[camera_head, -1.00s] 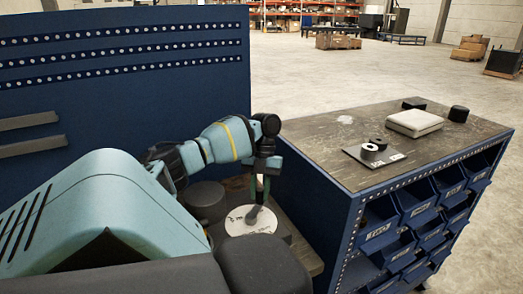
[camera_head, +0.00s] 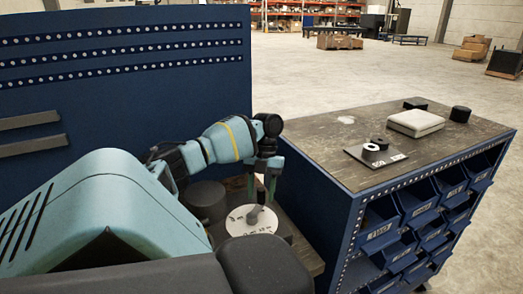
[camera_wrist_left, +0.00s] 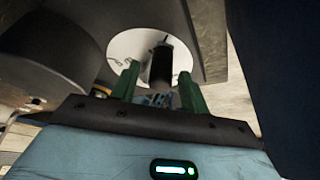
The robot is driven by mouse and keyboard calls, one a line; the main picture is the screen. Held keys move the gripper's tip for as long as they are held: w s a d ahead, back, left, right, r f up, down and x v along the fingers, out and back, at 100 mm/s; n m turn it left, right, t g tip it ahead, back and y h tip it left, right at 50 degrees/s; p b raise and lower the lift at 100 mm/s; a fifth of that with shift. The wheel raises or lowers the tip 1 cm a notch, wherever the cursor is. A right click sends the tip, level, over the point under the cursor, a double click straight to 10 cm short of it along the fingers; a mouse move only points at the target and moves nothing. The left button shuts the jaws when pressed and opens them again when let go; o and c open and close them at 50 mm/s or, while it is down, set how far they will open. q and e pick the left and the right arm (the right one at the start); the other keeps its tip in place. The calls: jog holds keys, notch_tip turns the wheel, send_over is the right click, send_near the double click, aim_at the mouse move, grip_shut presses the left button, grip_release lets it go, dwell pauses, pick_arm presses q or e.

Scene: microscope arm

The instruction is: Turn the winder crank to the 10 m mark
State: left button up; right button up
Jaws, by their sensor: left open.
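The winder's round white dial (camera_head: 240,222) with small dark marks sits low on the bench beside my left arm; the marks are too small to read. The crank's dark upright handle (camera_head: 256,214) stands over the dial. It also shows in the left wrist view as a dark post (camera_wrist_left: 161,62) in front of the white disc (camera_wrist_left: 121,45). My left gripper (camera_head: 262,194) is open just above the handle. In the left wrist view its green fingers (camera_wrist_left: 159,70) stand on either side of the handle, with gaps showing. My right gripper is not in view.
A dark cylinder (camera_head: 204,197) stands left of the dial, and a blue perforated panel (camera_head: 130,90) rises behind. To the right, a blue cabinet's worktop (camera_head: 330,160) carries a flat plate with a ring (camera_head: 372,147), a pale box (camera_head: 416,123) and a black knob (camera_head: 460,114).

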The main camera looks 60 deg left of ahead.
pick_arm(q)
jog(key=shift+w+a+r, duration=0.15)
jog(key=shift+r, duration=0.25)
jog(key=v, duration=0.2)
jog(key=shift+r, duration=0.3)
jog(key=shift+v, duration=1)
jog(key=shift+p+v, duration=0.75)
jog(key=shift+v, duration=0.4)
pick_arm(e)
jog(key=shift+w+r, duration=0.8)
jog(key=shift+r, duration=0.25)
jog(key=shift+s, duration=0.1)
pick_arm(q)
jog(key=shift+f, duration=0.1)
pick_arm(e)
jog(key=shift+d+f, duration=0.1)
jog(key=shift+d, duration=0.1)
